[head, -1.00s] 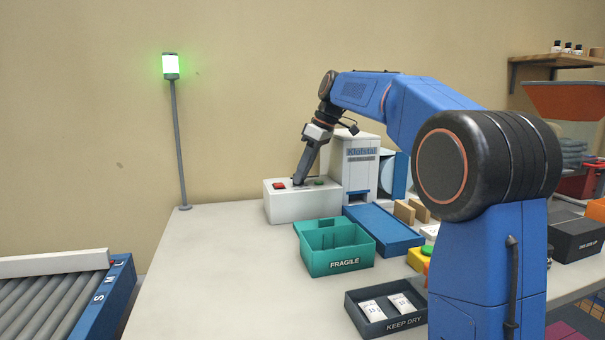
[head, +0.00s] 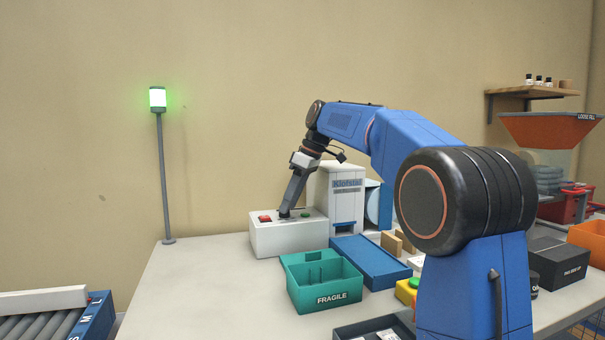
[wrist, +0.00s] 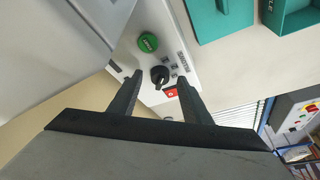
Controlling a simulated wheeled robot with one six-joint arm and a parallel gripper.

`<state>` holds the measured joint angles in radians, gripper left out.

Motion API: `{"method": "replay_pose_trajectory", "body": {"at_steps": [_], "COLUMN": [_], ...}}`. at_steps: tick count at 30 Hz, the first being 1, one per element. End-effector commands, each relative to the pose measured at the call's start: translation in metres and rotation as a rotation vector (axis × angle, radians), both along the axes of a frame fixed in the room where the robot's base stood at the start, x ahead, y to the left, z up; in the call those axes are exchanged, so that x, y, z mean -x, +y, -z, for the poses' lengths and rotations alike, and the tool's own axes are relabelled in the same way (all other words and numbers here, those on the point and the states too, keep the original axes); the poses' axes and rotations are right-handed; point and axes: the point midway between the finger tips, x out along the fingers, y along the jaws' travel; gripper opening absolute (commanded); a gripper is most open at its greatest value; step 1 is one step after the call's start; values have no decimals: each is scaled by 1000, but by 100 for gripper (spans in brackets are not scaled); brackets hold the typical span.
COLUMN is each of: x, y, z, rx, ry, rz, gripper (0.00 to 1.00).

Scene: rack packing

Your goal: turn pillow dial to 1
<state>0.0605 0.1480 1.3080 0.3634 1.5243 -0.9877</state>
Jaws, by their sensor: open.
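The pillow dial is a small black knob (wrist: 159,75) on the white control box (head: 280,236), beside the pillow machine (head: 340,190). In the wrist view small marks lie beside the knob, too small to read. A green button (wrist: 148,42) and a red switch (wrist: 170,93) sit on either side of it. My gripper (wrist: 157,88) is open, its two dark fingers on either side of the knob. I cannot tell whether they touch it. In the head view my gripper (head: 285,214) points down at the box top and hides the knob.
A teal FRAGILE bin (head: 338,297) stands in front of the box, with a blue tray (head: 370,262) to its right. A pole with a lit green lamp (head: 158,99) stands at the left. The table's left part (head: 205,290) is clear.

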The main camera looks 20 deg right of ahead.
Motion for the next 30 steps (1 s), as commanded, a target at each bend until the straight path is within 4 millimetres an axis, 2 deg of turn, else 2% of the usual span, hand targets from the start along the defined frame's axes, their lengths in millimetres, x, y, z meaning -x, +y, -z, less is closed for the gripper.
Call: {"method": "replay_pose_trajectory", "body": {"at_steps": [21,30], "x": [23,27], "y": [-47,-55], "z": [-126,-146], "rx": [0,1], "ry": [-4,-1], "rz": [0,0], "gripper": [44,44]}}
